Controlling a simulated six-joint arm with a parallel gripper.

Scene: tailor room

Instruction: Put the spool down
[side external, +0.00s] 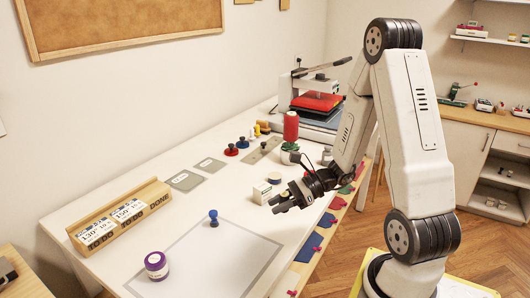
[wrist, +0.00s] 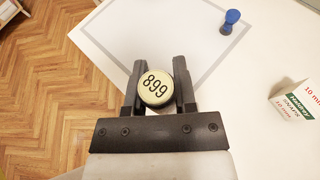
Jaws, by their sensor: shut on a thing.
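A spool with a round cream end marked 899 (wrist: 156,87) sits between the two dark fingers of my gripper (wrist: 158,92) in the wrist view. The fingers are shut on its sides, and only its end face shows clearly. In the side view my gripper (side external: 281,205) is over the right part of the white table (side external: 115,215), near its wood-edged side. The spool cannot be made out there, and the gap below it cannot be judged.
A grey-outlined square (side external: 205,262) lies on the table, with a blue-handled tool (side external: 213,218) at its far corner. A small white box (side external: 262,193) is close to my gripper. A label rack (side external: 120,215) stands left.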

